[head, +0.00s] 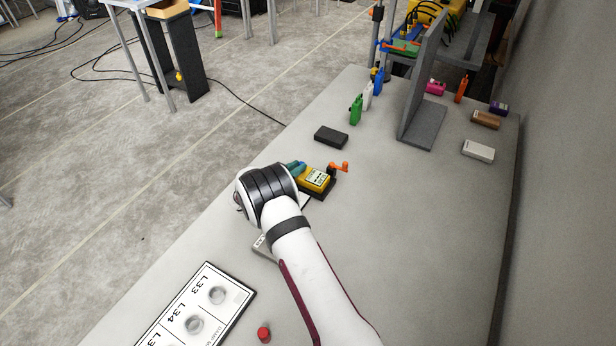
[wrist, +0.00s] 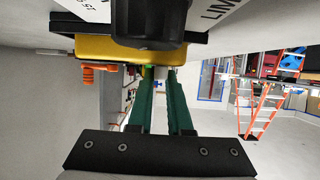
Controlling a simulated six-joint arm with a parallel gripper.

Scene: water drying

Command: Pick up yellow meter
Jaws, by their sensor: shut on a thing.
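The yellow meter (head: 315,178) has a pale label face. In the head view it is at a dark block on the grey table, just right of my wrist. In the wrist view the meter's yellow body (wrist: 100,48) fills the top, close up. My gripper (wrist: 160,76) has two green fingers reaching to the meter's near side, close together and shut on it. The fingers' exact contact is partly hidden by the meter. In the head view my wrist hides most of the gripper. I cannot tell whether the meter is clear of the block.
An orange part (head: 339,167) stands beside the meter. A black box (head: 331,136) lies behind it. A labelled board (head: 238,283) and a red knob (head: 264,333) lie in front. The table's right side is largely clear.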

